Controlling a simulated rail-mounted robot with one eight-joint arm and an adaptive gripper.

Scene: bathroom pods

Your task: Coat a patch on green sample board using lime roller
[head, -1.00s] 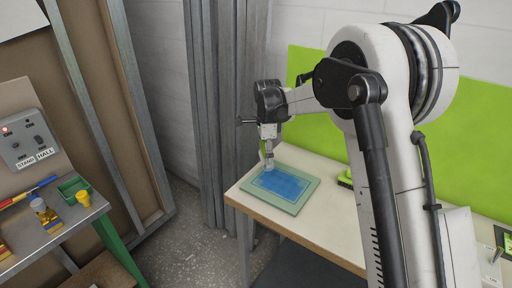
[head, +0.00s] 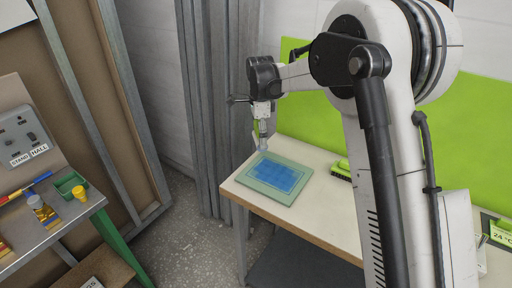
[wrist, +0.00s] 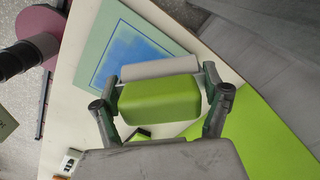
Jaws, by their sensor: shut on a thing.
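The green sample board (head: 247,191) lies flat on the pale bench top and carries a blue rectangular patch (head: 277,176). It also shows in the wrist view (wrist: 90,62), where the blue looks uneven and paler in places. My gripper (head: 262,122) is over the board's far left end. In the wrist view my gripper (wrist: 161,97) is shut on the lime roller (wrist: 158,102), with one finger at each side. The roller's grey-white part (wrist: 158,69) overlaps the board in that view. I cannot tell whether the roller touches the board.
A lime and black object (head: 341,171) lies on the bench (head: 318,215) right of the board. A lime panel (head: 440,130) stands behind.

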